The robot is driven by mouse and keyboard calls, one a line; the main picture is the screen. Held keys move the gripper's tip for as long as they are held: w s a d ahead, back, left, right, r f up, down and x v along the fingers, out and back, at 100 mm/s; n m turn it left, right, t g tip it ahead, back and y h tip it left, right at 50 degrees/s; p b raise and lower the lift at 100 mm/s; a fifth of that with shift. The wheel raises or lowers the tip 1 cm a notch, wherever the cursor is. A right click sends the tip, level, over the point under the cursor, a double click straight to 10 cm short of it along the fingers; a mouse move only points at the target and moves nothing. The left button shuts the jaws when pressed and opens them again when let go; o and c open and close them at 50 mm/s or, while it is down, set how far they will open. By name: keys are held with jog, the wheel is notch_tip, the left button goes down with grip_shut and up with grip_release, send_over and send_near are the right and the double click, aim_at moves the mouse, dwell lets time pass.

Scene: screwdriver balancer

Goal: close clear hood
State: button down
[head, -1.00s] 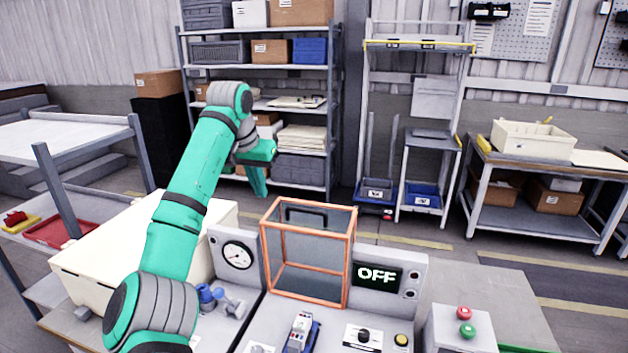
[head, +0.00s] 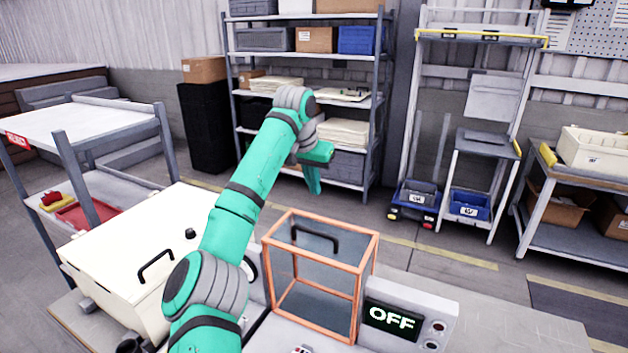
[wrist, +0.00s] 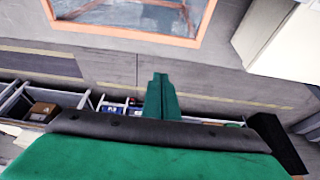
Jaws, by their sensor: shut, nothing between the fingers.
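The clear hood (head: 318,275) is a see-through box with orange frame edges. It stands on the test bench in the lower middle of the head view, with a black handle (head: 316,237) near its top. I cannot tell how far its panel is open. My gripper (head: 314,180) is shut and empty, raised above and behind the hood, apart from it. In the wrist view the closed fingers (wrist: 160,95) point over the floor, and the hood's orange frame (wrist: 130,38) shows at the top edge.
A display reading OFF (head: 392,318) sits right of the hood. A cream box with a black handle (head: 130,255) stands left of my arm. Shelving (head: 300,55) and a blue-bin cart (head: 470,205) stand behind across open floor.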

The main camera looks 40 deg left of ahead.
jog(key=shift+s+d+f, duration=0.1)
jog(key=shift+s+f, duration=0.25)
jog(key=shift+f, duration=0.55)
jog(key=shift+s+d+f, duration=0.1)
jog(key=shift+s+f, duration=0.2)
jog(key=shift+f, duration=0.6)
jog(key=shift+s+f, duration=0.35)
jog(key=shift+f, duration=0.55)
